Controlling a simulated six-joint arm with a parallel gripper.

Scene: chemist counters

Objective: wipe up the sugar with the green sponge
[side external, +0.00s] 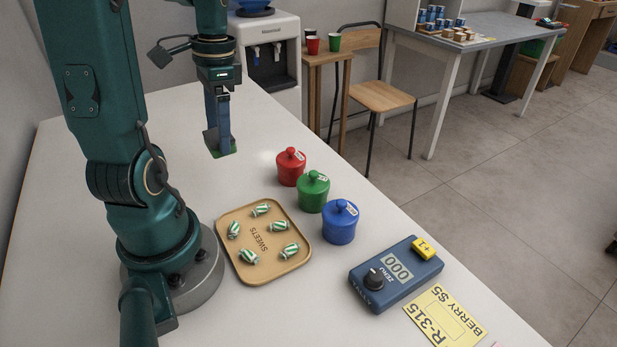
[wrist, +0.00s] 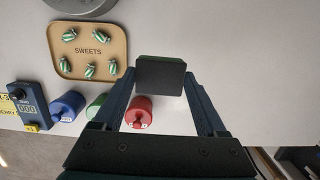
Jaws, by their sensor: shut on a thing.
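My gripper (side external: 219,128) points down over the white counter, behind the red jar. It is shut on the green sponge (side external: 229,152), whose green edge shows at the fingertips. In the wrist view the sponge (wrist: 160,76) is a dark block between the two fingers. I cannot tell whether it touches the counter. A faint bright white patch (side external: 266,156) lies on the counter just left of the red jar; it may be the sugar, but it hardly stands out from the white surface.
Red (side external: 291,168), green (side external: 312,192) and blue (side external: 341,222) lidded jars stand in a row along the counter's edge. The counter left of my gripper is clear.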

